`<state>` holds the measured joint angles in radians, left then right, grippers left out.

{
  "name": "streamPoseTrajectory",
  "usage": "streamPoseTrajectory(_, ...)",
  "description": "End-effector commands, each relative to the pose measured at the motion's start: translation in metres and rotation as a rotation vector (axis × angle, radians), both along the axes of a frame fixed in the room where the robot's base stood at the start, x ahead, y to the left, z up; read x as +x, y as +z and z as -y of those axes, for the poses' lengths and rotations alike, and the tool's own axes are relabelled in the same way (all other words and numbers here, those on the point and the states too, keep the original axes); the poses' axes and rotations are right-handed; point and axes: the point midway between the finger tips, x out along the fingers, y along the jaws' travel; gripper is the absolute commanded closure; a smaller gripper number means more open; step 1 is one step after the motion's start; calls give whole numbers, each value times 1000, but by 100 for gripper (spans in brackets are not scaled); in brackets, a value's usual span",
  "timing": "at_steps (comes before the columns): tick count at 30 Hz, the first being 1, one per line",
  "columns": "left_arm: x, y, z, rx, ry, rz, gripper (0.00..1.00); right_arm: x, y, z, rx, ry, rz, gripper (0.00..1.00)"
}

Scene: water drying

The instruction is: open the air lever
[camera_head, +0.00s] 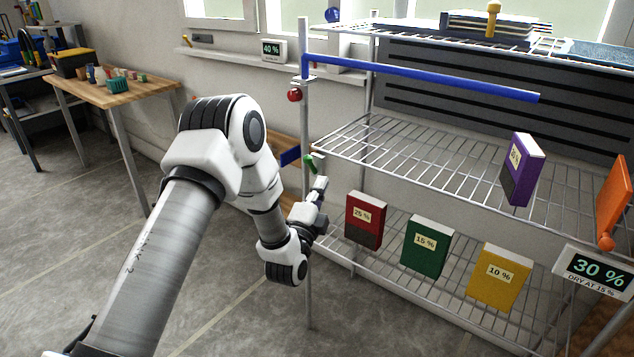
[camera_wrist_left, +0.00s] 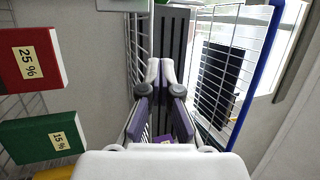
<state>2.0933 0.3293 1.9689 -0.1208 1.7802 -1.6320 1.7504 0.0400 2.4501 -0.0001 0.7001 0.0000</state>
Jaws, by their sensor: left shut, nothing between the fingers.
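A small green handle (camera_head: 310,163) sits on the metal post at the rack's left corner. A long blue bar (camera_head: 425,77) runs from the top of that post to the right, and a red ball (camera_head: 294,95) sits on the post below it. I cannot tell for certain which of these is the air lever. My left gripper (camera_head: 319,190) is shut and empty just below the green handle; I cannot tell whether they touch. In the left wrist view the closed fingertips (camera_wrist_left: 161,68) point at the rack, and the blue bar (camera_wrist_left: 262,60) runs along the right.
The wire rack's lower shelf holds red (camera_head: 365,220), green (camera_head: 427,246) and yellow (camera_head: 498,277) books. A purple book (camera_head: 522,170) stands on the middle shelf. An orange panel (camera_head: 613,200) and a 30 % display (camera_head: 597,272) are at right. The floor at left is clear.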

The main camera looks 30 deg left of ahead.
Motion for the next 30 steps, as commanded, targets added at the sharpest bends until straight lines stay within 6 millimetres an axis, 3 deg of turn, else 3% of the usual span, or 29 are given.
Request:
streamPoseTrajectory(11,75,26,-16,1,-1,4,100,0,-7,0,0,0,0,60)
streamPoseTrajectory(18,59,19,-47,-3,1,-1,100,0,-8,0,0,0,-1,60)
streamPoseTrajectory(30,56,18,-51,-1,0,0,100,0,-9,0,0,0,0,60)
